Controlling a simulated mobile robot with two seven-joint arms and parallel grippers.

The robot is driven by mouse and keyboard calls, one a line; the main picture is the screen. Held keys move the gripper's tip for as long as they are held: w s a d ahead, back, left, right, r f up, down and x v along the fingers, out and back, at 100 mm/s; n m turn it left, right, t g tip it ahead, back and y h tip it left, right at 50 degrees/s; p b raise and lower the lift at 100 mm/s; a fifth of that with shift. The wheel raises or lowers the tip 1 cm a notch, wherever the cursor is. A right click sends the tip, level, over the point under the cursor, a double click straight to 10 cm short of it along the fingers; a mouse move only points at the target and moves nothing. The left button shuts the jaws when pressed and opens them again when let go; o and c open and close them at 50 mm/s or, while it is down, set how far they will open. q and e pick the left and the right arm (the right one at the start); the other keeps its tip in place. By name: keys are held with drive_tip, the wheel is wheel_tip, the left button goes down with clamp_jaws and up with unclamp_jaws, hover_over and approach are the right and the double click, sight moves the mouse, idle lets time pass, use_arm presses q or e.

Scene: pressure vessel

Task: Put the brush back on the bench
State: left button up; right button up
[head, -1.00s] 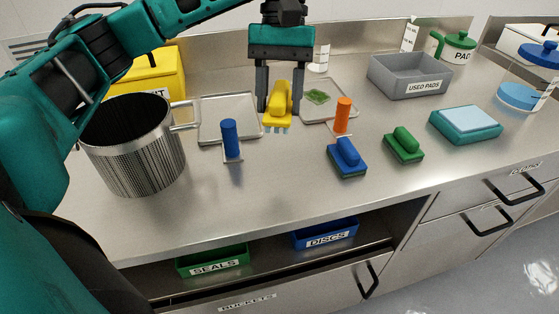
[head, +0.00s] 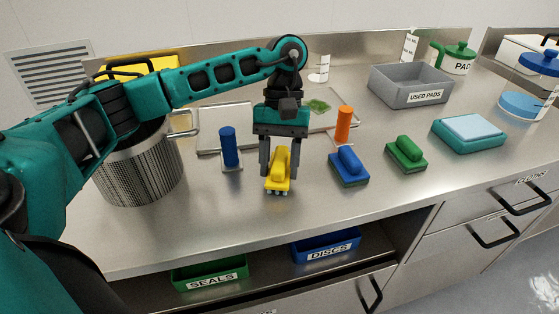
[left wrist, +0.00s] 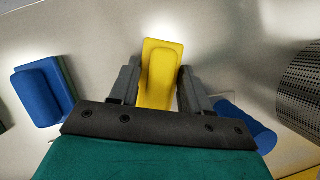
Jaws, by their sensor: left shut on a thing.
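The yellow brush (head: 279,176) is between the fingers of my left gripper (head: 279,160), in the middle front part of the steel bench (head: 310,205). My left gripper is shut on it. Its pale bristles point down, at or close to the bench top; I cannot tell whether they touch. In the left wrist view the yellow brush (left wrist: 161,72) shows between the two dark fingers of the left gripper (left wrist: 160,85). My right gripper is not in view.
Blue (head: 348,166) and green (head: 406,154) brushes stand to the right. A blue cylinder (head: 229,147) is at left and an orange cylinder (head: 343,125) behind right. A perforated steel pot (head: 140,170) is farther left. The bench's front edge is close by.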

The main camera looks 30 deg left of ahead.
use_arm(q)
drive_tip(key=shift+f, duration=0.2)
drive_tip(key=o, duration=1.1)
drive_tip(key=shift+r, duration=0.4)
drive_tip(key=p+v, duration=0.2)
drive_tip(key=v, duration=0.9)
drive_tip(key=shift+w+r, duration=0.15)
drive_tip(key=shift+r, duration=0.15)
